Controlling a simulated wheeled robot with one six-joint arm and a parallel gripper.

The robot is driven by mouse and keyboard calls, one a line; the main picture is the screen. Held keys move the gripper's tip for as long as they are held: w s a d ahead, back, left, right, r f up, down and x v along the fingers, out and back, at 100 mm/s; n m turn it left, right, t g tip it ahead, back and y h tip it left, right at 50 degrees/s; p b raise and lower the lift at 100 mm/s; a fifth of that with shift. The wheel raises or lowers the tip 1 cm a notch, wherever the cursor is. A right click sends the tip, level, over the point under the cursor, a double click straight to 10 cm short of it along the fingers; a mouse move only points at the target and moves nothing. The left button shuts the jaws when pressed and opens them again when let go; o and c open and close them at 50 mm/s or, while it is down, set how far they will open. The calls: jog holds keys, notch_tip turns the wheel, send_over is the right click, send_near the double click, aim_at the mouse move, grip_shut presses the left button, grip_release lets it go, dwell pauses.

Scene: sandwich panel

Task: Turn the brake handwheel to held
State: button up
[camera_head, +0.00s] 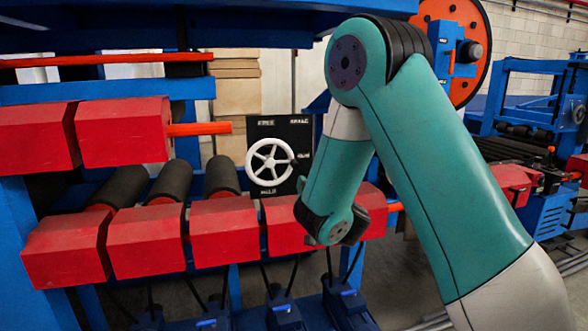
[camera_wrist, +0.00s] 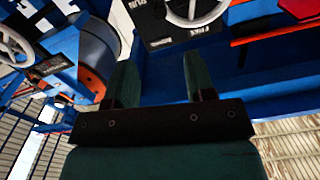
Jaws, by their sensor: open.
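The brake handwheel (camera_head: 263,174) is white and spoked, upright on a black panel (camera_head: 296,130) with small white labels. A label below it seems to read held; the wheel's setting is unclear. In the wrist view, a white wheel (camera_wrist: 196,20) on a black panel is cut off by the top edge, with labels turned over. It lies beyond the fingertips, apart from them. My gripper (camera_wrist: 158,72) is open, with nothing between its two dark green fingers. In the head view my arm stands right of the wheel, and the fingers cannot be made out.
Red blocks (camera_head: 225,230) and black rollers (camera_head: 172,180) lie in front of and left of the panel. A blue beam (camera_head: 150,92) crosses above. A second white wheel (camera_wrist: 14,46) shows at the left of the wrist view.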

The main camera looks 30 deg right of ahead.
aim_at(294, 163)
jog(key=p+x, duration=1.5)
jog(key=p, duration=0.2)
jog(key=shift+w+d+r+p, duration=0.1)
jog(key=shift+w+d+p, duration=0.05)
jog(key=shift+w+p, duration=0.25)
jog(key=shift+w+d, duration=0.15)
jog(key=shift+w, duration=0.35)
grip_shut()
